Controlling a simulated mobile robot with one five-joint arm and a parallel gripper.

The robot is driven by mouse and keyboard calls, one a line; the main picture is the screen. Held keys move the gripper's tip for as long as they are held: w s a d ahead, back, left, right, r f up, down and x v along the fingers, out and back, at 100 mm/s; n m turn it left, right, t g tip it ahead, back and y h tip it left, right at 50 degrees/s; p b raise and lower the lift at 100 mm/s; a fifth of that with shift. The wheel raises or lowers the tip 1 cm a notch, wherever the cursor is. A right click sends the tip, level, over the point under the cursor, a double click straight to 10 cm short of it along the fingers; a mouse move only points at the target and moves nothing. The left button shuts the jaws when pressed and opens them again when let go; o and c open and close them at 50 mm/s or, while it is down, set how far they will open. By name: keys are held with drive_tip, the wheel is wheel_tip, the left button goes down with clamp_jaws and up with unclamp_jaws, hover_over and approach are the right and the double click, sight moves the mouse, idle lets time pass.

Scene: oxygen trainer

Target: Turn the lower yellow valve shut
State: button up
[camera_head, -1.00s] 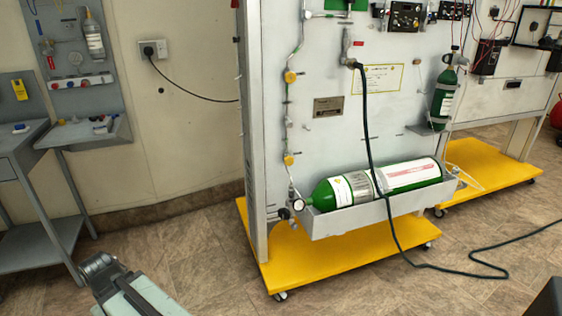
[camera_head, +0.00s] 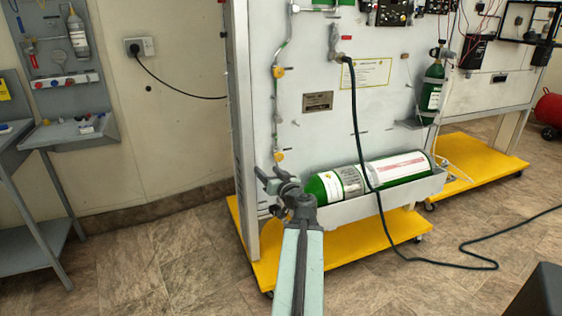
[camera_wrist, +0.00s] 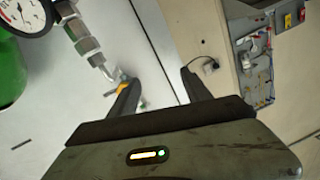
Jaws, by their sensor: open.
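The lower yellow valve (camera_head: 279,156) sits on the thin pipe at the left side of the grey panel, just above my gripper (camera_head: 268,175) in the head view. In the wrist view a small yellow part (camera_wrist: 122,88), apparently this valve, shows beside the left finger, which partly hides it. My gripper's fingers (camera_wrist: 158,76) stand wide apart with nothing between them. I cannot tell whether the left finger touches the valve.
Another yellow valve (camera_head: 278,72) is higher on the pipe. A green cylinder (camera_head: 345,183) lies in a grey trough (camera_head: 385,199) to the right. A round gauge (camera_wrist: 24,14) and its metal fitting are close by in the wrist view. A dark hose (camera_head: 361,130) hangs across the cylinder.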

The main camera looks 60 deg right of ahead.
drive_tip(key=m+h, duration=0.2)
approach(280, 158)
drive_tip(key=shift+g, duration=0.4)
drive_tip(key=x, duration=0.8)
drive_tip(key=shift+w+d+r, duration=0.1)
drive_tip(key=shift+w+r, duration=0.25)
drive_tip(key=shift+r, duration=0.05)
clamp_jaws()
drive_tip(key=shift+d, duration=0.15)
